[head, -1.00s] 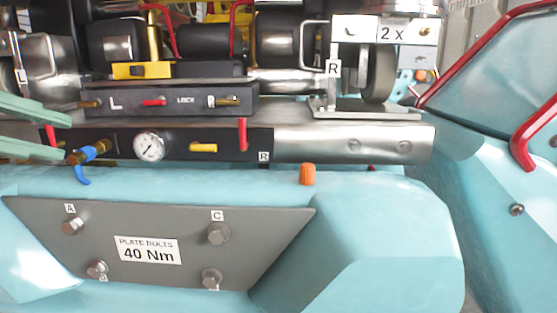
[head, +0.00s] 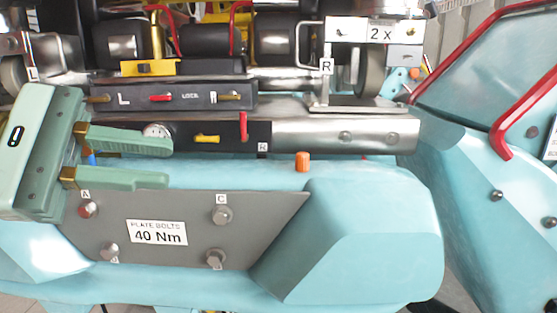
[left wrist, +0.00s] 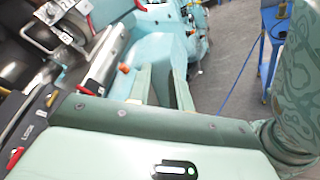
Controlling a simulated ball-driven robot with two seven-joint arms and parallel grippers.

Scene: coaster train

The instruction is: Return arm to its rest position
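My left gripper (head: 168,166) comes in from the left in the head view. Its two green fingers are apart with nothing between them, so it is open and empty. It is in front of the lower black panel and the upper left of the grey bolt plate (head: 185,205), partly hiding the round gauge (head: 157,131) and the blue-handled valve (head: 89,158). In the left wrist view the fingers (left wrist: 168,102) are also apart. I cannot tell whether they touch anything behind them. My right gripper is in no view.
An orange cap (head: 302,162) stands on the light blue body. Red and yellow levers (head: 207,139) stick out of the panels. A red handrail (head: 503,140) is at the right. The left wrist view shows floor and a blue stand (left wrist: 271,50).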

